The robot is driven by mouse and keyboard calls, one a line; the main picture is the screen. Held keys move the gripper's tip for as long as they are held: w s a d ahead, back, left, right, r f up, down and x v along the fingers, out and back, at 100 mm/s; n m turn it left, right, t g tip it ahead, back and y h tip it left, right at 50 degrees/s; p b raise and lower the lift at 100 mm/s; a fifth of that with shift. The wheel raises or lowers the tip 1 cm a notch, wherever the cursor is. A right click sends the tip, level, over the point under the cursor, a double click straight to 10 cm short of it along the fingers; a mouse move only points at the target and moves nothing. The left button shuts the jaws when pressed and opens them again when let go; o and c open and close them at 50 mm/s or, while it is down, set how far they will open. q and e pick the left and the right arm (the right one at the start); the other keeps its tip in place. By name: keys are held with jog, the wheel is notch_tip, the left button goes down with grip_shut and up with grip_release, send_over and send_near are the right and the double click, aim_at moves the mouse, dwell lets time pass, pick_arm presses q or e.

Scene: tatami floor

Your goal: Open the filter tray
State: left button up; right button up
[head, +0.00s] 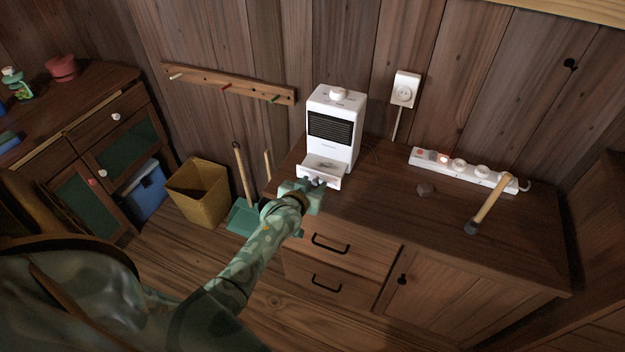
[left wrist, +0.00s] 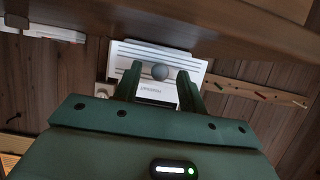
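A white heater-like unit (head: 334,128) with a dark grille and a top knob stands on the left end of the wooden cabinet. Its filter tray (head: 311,175) sticks out at the bottom front, pulled out, with its inside showing from above. In the left wrist view the tray (left wrist: 125,49) shows a round grey knob (left wrist: 160,72). My left gripper (head: 318,186) is at the tray's front. In the left wrist view its two fingers (left wrist: 159,82) stand apart on either side of the knob, with a gap visible on each side. My right gripper is not in view.
A wall socket (head: 404,91) is behind. A bin (head: 198,190) and a green dustpan (head: 243,216) stand on the floor left.

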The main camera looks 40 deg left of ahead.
pick_arm(q)
jog(key=shift+s+r, duration=0.1)
jog(key=shift+s+d+r+p, duration=0.1)
jog(key=shift+s+r+p, duration=0.1)
jog(key=shift+s+p, duration=0.1)
jog(key=p+v, duration=0.5)
jog(key=v, duration=1)
jog(key=shift+s+d+p, duration=0.15)
jog(key=shift+s+p, duration=0.1)
jog(key=shift+p, duration=0.1)
jog(key=shift+f, duration=0.1)
jog(key=s+d+f+m+g+h, duration=0.1)
jog(key=s+d+f+m+g, duration=0.2)
jog(key=s+f, duration=0.75)
jog(key=s+d+f+g+h, duration=0.2)
jog(key=s+d+f+g, duration=0.35)
jog(key=f, duration=0.75)
jog(key=s+f+m+g, duration=0.1)
jog(key=s+f, duration=0.3)
jog(key=s, duration=0.7)
jog(key=s+f+m+g, duration=0.2)
jog(key=s+f+g, duration=0.1)
jog(key=s, duration=0.9)
jog(key=shift+a+f, duration=0.45)
jog(key=shift+f, duration=0.05)
